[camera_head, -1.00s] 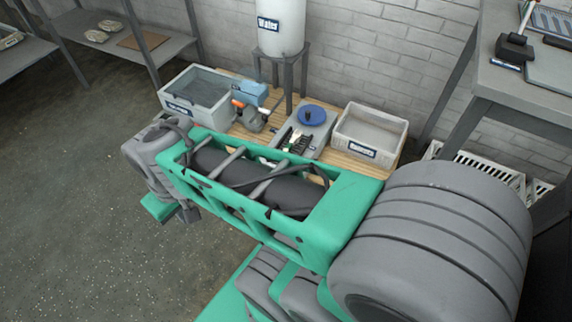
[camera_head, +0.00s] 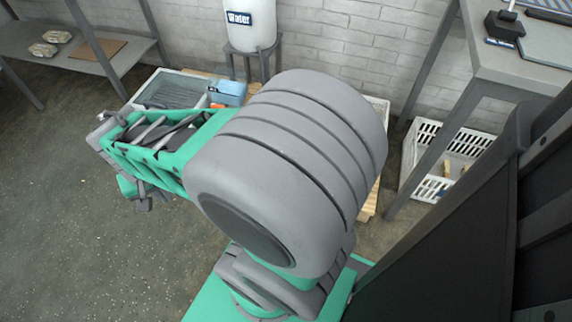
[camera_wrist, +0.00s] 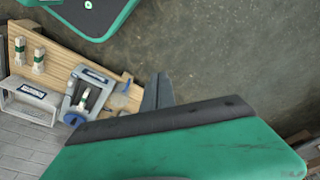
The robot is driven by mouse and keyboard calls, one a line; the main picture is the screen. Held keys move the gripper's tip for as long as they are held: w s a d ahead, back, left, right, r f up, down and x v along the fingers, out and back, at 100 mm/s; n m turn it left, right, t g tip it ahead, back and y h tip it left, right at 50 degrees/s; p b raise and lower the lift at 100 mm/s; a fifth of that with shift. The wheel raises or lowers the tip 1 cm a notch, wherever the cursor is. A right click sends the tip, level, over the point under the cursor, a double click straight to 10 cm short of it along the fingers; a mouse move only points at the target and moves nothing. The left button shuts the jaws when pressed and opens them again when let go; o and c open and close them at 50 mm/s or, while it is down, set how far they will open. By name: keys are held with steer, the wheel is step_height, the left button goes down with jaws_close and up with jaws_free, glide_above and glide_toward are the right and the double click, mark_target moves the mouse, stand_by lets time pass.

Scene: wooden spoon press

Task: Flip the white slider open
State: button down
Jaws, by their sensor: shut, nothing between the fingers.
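The grey press (camera_wrist: 92,88) stands on the wooden table in the wrist view, with a round blue part at its lower end. A small white piece with a green part (camera_wrist: 84,98) sits inside its frame; I cannot tell for sure whether this is the white slider. My gripper (camera_wrist: 157,88) is shut and empty, to the right of the press, near the table's edge and apart from the press in the picture. In the head view my arm hides the press.
In the head view, a grey bin (camera_head: 150,104) and a water tank (camera_head: 250,22) are behind my arm. A white crate (camera_head: 440,187) is at right; floor is open at left.

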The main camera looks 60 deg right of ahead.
steer(key=w+d+f+m+g+h+p, duration=0.1)
steer(key=d+f+m, duration=0.3)
steer(key=d+m, duration=0.25)
steer(key=d+f+m+g+h, duration=0.1)
steer(key=d+f+m, duration=0.35)
steer(key=d, duration=0.25)
steer(key=s+d+f+m+g+h+p, duration=0.1)
steer(key=s+d+f+m+g+h, duration=0.2)
steer(key=s+d+f+m, duration=0.9)
steer(key=d+f+m, duration=0.1)
steer(key=d+m, duration=0.2)
steer(key=shift+d+f+m, duration=0.15)
steer(key=shift+d+m, duration=0.1)
steer(key=shift+m, duration=0.05)
steer(key=shift+s, duration=0.1)
steer(key=s+d+f+b, duration=0.2)
steer(key=d+f+b, duration=0.3)
steer(key=d+f, duration=0.3)
steer(key=shift+d, duration=0.55)
steer(key=shift+s, duration=0.1)
